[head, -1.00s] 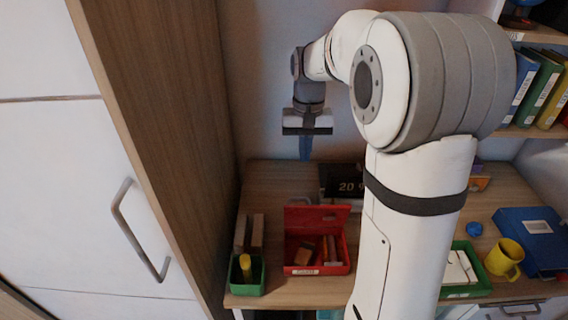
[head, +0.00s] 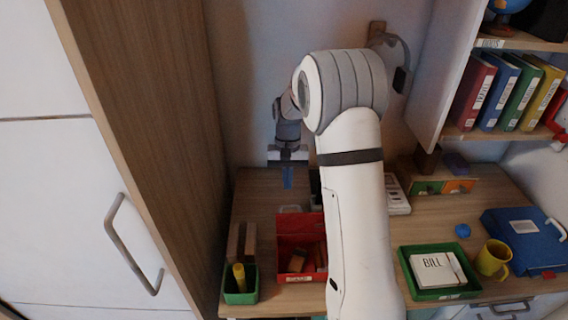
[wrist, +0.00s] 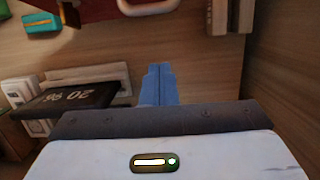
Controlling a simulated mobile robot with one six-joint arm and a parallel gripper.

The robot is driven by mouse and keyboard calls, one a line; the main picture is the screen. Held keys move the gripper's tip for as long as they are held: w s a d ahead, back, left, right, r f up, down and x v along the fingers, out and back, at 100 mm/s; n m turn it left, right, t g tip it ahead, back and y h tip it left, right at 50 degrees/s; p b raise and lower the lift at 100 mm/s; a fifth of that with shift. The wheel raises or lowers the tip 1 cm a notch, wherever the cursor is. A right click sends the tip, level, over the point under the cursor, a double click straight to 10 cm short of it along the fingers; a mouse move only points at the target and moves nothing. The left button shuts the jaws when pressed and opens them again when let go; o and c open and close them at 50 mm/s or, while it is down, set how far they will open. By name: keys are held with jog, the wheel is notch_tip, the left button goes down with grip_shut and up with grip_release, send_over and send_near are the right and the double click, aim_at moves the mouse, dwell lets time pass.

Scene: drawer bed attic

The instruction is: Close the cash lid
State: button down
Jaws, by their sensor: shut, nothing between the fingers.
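A red cash box (head: 283,277) with a white label on its front stands on the desk in the head view, with several small items inside. Its red lid (head: 300,222) stands raised at the back, partly covered by my arm. My gripper (head: 288,186) is behind the box with its blue fingers pointing down; I cannot tell how far above the desk they are. In the wrist view the blue fingers (wrist: 158,85) are together and empty. Red parts of the box show at the top edge of the wrist view, apart from the fingers.
A green pot (head: 241,285) with a yellow item and wooden blocks (head: 242,242) stand left of the box. A green tray (head: 430,290), yellow mug (head: 493,258) and blue case (head: 525,235) are to the right. A dark number display (wrist: 75,97) lies left of the fingers.

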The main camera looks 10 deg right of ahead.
jog(key=shift+s+a+f+p, duration=0.15)
jog(key=shift+s+f, duration=0.05)
jog(key=shift+s, duration=0.5)
jog(key=shift+s+a+f+p, duration=0.1)
jog(key=shift+s+a+f, duration=0.1)
jog(key=shift+s, duration=0.45)
jog(key=shift+s+a+f+p, duration=0.1)
jog(key=shift+s+f+p, duration=0.1)
jog(key=shift+s, duration=0.5)
